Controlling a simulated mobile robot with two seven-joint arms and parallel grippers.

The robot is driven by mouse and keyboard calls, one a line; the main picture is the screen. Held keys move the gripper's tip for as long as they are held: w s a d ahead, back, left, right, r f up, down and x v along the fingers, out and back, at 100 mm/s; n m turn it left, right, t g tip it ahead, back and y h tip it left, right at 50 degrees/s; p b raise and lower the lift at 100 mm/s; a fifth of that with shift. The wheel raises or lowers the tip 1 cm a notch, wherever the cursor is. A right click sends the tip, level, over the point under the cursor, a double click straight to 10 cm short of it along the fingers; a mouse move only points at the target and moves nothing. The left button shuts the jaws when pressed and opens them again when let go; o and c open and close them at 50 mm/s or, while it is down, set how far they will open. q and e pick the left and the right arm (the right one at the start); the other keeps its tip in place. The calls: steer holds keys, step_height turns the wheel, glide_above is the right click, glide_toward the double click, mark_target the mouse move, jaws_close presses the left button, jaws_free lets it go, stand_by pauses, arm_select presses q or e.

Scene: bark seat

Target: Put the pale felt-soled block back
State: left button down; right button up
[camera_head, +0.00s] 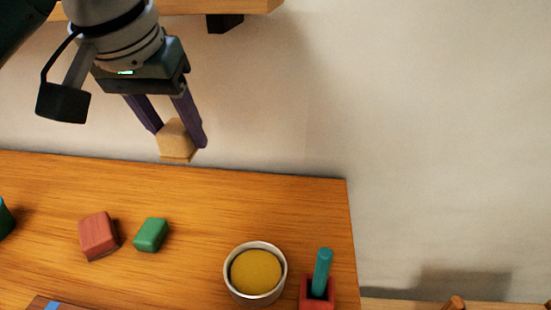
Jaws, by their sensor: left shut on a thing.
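My left gripper (178,142) comes in from the upper left and points down. The block is held in the air above the back edge of the wooden table (190,200), in front of the wall. My right gripper is not in view.
A red block (98,236) and a green block (151,235) lie on the table. A round metal-rimmed dish with a yellow inside (256,272) stands to their right. A red holder (318,293) with a teal stick (322,271) is near the right edge.

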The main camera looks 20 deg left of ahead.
arm_select(q)
steer(key=b, duration=0.3)
glide_above(208, 241)
steer(key=s, duration=0.2)
steer(key=f, duration=1.5)
steer(key=shift+w+d, duration=0.2)
steer(key=shift+w+f+b, duration=0.1)
steer(key=shift+f+b, duration=0.45)
steer(key=shift+f, duration=1.75)
steer(key=shift+f, duration=0.1)
steer(key=shift+c, duration=1.7)
jaws_free()
